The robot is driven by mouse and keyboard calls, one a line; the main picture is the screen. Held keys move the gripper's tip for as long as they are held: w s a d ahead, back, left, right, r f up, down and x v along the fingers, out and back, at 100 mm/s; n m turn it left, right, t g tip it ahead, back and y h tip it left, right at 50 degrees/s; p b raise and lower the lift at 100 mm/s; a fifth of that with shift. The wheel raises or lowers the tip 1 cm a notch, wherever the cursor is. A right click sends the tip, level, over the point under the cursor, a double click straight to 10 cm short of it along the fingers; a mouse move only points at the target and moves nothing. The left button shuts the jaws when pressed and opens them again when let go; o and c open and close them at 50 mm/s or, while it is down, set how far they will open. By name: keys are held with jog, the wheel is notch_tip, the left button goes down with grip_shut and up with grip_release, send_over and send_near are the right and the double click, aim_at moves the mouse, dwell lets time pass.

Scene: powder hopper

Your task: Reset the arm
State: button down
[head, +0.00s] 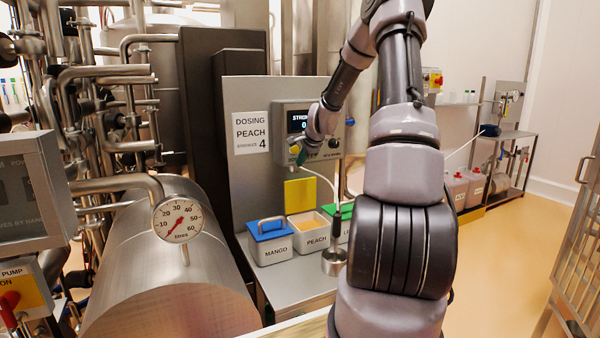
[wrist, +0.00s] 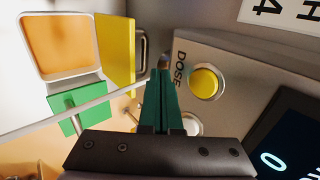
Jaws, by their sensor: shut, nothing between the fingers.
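My arm reaches up and over to the dosing panel. My gripper (head: 296,151) is by the lower left of the grey control box (head: 333,143). In the wrist view its green fingers (wrist: 163,76) are shut together with nothing between them. They lie to the left of the yellow DOSE button (wrist: 207,82) in that picture; I cannot tell how far they stand off the panel. A second pale button (wrist: 192,124) is partly hidden by the fingers. The display (wrist: 288,140) shows 0.
A sign (head: 252,132) reads dosing peach, strokes 4. Below stand the blue-lidded MANGO bin (head: 271,251), the open PEACH bin (head: 313,241) and a green-lidded bin (head: 347,211), partly hidden by my arm. A yellow plate (head: 300,195) is above them. A steel tank (head: 165,280) is left.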

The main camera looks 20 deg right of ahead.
jog(key=s+a+r+n, duration=0.7)
jog(key=s+a+r, duration=0.6)
jog(key=s+r, duration=0.25)
jog(key=s+a+r+n, duration=0.1)
jog(key=s+n, duration=0.1)
jog(key=s, duration=0.6)
jog(key=s+a+r+n+y, duration=0.1)
jog(key=s+a+r+n, duration=0.1)
jog(key=s, duration=0.6)
jog(key=s+a+r+n+g, duration=0.1)
jog(key=s+a+r+n, duration=0.1)
jog(key=s, duration=0.7)
jog(key=shift+a+n+y, duration=0.25)
jog(key=shift+n+y, duration=0.05)
jog(key=shift+y, duration=0.1)
